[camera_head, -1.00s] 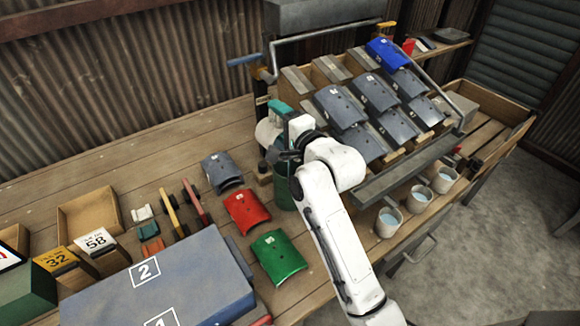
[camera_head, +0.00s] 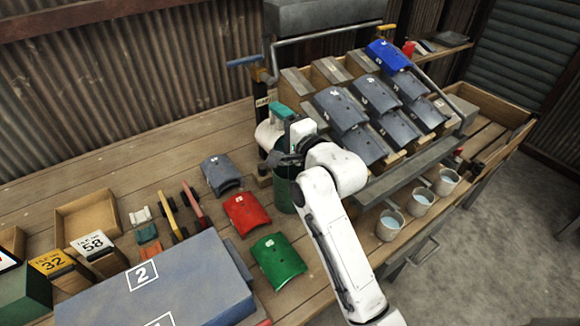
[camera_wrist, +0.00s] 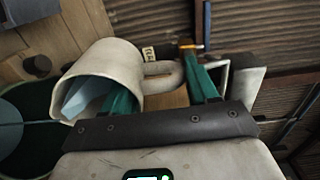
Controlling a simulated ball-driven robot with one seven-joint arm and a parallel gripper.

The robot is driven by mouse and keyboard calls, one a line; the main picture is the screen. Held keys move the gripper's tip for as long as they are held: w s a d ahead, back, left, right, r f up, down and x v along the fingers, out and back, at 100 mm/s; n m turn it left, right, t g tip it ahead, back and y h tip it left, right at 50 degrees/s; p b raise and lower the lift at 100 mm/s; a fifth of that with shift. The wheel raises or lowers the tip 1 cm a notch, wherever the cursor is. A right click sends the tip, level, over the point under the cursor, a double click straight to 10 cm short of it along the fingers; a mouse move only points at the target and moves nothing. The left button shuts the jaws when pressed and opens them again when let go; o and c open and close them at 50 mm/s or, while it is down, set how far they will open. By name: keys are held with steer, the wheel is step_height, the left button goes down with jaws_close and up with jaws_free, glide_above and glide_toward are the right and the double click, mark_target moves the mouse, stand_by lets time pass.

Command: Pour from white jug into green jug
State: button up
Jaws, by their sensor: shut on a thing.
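The white jug (camera_head: 267,136) is in my gripper (camera_head: 283,112), in the air at the upper end of the bench. The green jug (camera_head: 284,195) stands upright below, partly hidden by my arm. The wrist view shows the dark opening of the green jug (camera_wrist: 30,120) at left, beside and below the white jug's mouth. I cannot see a stream between them.
A sloped rack (camera_head: 372,175) with grey plates stands close on the right. Several cups of blue liquid (camera_head: 420,201) stand in front of it. Grey, red (camera_head: 246,213) and green (camera_head: 279,260) curved plates lie left of the green jug. The rear left bench is clear.

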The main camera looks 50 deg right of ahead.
steer(key=shift+s+a+f+t+b, duration=0.15)
steer(key=shift+s+t+b, duration=0.35)
steer(key=shift+b, duration=1)
steer(key=p, duration=0.1)
steer(key=r+p, duration=0.1)
steer(key=p, duration=0.1)
steer(key=shift+w+r+g, duration=0.15)
steer(key=shift+w+g, duration=0.2)
steer(key=shift+g, duration=0.05)
steer(key=w+g+p, duration=0.1)
steer(key=p, duration=0.2)
steer(key=g+p, duration=0.1)
steer(key=p, duration=0.3)
steer(key=w+d+r+g+p, duration=0.1)
steer(key=p, duration=0.2)
steer(key=shift+w+y, duration=0.3)
steer(key=shift+y, duration=0.1)
steer(key=shift+w+d+g+p, duration=0.1)
steer(key=shift+w+g+p, duration=0.3)
steer(key=shift+p, duration=0.85)
steer(key=shift+f, duration=0.3)
